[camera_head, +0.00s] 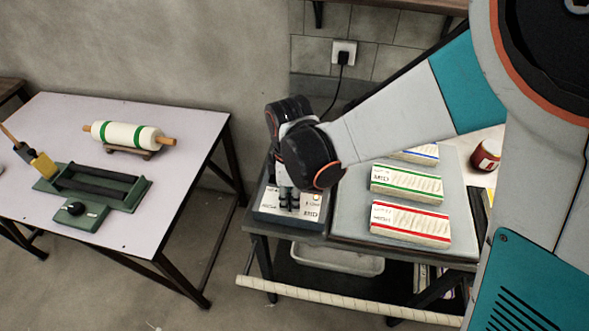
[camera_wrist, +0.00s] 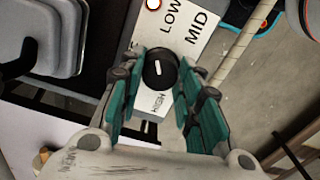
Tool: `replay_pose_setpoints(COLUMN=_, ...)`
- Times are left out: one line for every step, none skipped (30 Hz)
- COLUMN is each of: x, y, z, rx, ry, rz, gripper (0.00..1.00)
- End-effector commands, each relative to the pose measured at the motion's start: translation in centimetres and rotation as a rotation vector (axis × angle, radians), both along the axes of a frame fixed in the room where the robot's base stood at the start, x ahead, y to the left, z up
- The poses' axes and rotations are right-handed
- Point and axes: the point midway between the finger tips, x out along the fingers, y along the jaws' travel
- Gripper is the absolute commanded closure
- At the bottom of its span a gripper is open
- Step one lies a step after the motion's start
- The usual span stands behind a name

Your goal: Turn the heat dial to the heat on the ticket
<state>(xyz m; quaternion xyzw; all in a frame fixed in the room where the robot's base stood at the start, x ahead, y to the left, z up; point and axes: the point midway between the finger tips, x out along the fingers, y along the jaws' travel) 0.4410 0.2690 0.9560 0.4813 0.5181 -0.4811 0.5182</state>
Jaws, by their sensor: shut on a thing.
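The heat dial (camera_wrist: 160,68) is a round black knob with a white line, on a white panel (camera_head: 268,199) marked LOW, MID and HIGH. In the wrist view the line runs slantwise; I cannot tell which end is its pointer. My gripper (camera_wrist: 158,78) has its green fingers on both sides of the dial and is shut on it. In the head view my gripper (camera_head: 290,198) points down over the panel and hides the dial. I cannot make out which paper is the ticket.
A red jar (camera_head: 486,155) stands farther right. A roller (camera_head: 125,136) and green tool (camera_head: 93,188) lie on the left table.

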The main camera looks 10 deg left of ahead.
Motion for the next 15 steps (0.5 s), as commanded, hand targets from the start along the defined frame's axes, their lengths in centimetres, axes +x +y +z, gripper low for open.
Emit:
replay_pose_setpoints(x=-0.01, y=-0.02, z=-0.1, rx=0.0, ry=0.0, rz=-0.042, gripper=0.92)
replay_pose_setpoints(x=-0.01, y=-0.02, z=-0.1, rx=0.0, ry=0.0, rz=-0.07, gripper=0.92)
replay_pose_setpoints(x=-0.02, y=-0.02, z=-0.1, rx=0.0, ry=0.0, rz=-0.109, gripper=0.92)
replay_pose_setpoints(x=-0.02, y=-0.02, z=-0.1, rx=0.0, ry=0.0, rz=-0.137, gripper=0.92)
replay_pose_setpoints(x=-0.02, y=-0.02, z=-0.1, rx=0.0, ry=0.0, rz=-0.165, gripper=0.92)
replay_pose_setpoints(x=-0.03, y=-0.02, z=-0.1, rx=0.0, ry=0.0, rz=-0.204, gripper=0.92)
replay_pose_setpoints(x=-0.03, y=-0.03, z=-0.1, rx=0.0, ry=0.0, rz=-0.232, gripper=0.92)
replay_pose_setpoints(x=-0.03, y=-0.03, z=-0.1, rx=0.0, ry=0.0, rz=-0.26, gripper=0.92)
replay_pose_setpoints(x=-0.04, y=-0.03, z=-0.1, rx=0.0, ry=0.0, rz=-0.299, gripper=0.92)
replay_pose_setpoints(x=-0.04, y=-0.03, z=-0.1, rx=0.0, ry=0.0, rz=-0.327, gripper=0.92)
replay_pose_setpoints(x=-0.04, y=-0.03, z=-0.1, rx=0.0, ry=0.0, rz=-0.355, gripper=0.92)
replay_pose_setpoints(x=-0.05, y=-0.03, z=-0.1, rx=0.0, ry=0.0, rz=-0.394, gripper=0.92)
replay_pose_setpoints(x=-0.05, y=-0.03, z=-0.09, rx=0.0, ry=0.0, rz=-0.422, gripper=0.92)
replay_pose_setpoints(x=-0.05, y=-0.03, z=-0.09, rx=0.0, ry=0.0, rz=-0.45, gripper=0.92)
replay_pose_setpoints(x=-0.05, y=-0.03, z=-0.09, rx=0.0, ry=0.0, rz=-0.489, gripper=0.92)
